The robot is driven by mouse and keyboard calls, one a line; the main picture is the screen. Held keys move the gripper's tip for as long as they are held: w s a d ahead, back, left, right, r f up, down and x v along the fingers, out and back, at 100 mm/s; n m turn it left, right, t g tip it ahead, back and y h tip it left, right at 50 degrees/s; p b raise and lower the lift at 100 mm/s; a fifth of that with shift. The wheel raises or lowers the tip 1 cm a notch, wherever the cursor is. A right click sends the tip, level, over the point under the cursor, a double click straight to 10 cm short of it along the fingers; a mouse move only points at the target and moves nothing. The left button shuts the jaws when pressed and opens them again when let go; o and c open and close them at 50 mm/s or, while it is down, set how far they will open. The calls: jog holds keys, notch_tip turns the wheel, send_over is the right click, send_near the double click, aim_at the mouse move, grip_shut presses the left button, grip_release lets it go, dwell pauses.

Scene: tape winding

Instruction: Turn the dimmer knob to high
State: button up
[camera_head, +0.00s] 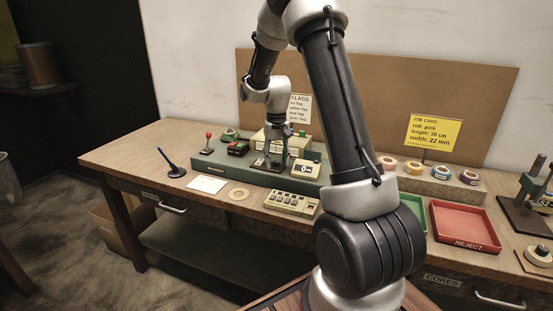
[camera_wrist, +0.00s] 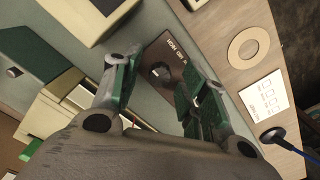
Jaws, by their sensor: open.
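The dimmer knob (camera_wrist: 160,73) is a small dark round knob on a brown plate (camera_wrist: 166,55) with pale lettering, seen in the wrist view. The lettering is too small to read surely, so I cannot tell its setting. My gripper (camera_wrist: 159,64) is open, with its green-padded fingers on either side of the knob. I cannot tell whether either finger touches it. In the head view my gripper (camera_head: 271,160) points down over the green machine base (camera_head: 225,174), and the knob is hard to make out there.
A counter reading 0 (camera_head: 305,169) stands right of my gripper, and a red-topped lever (camera_head: 208,142) stands to its left. A keypad box (camera_head: 291,203) and a cardboard ring (camera_head: 239,194) lie in front. A red reject tray (camera_head: 465,228) is at the right.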

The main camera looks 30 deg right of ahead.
aim_at(276, 161)
notch_tip(276, 161, up, 12)
dwell(0.4)
dwell(0.4)
jog(key=s+a+r+n+t, duration=0.1)
jog(key=s+a+r, duration=0.1)
jog(key=s, duration=0.8)
jog(key=s+a+r+n+t, duration=0.1)
jog(key=s+a+r+t, duration=0.1)
jog(key=s, duration=0.8)
jog(key=s+a+r+n+t, duration=0.1)
jog(key=s+a+r, duration=0.2)
jog(key=s, duration=0.8)
jog(key=shift+r+n, duration=0.4)
jog(key=shift+r, duration=0.1)
jog(key=shift+a, duration=0.1)
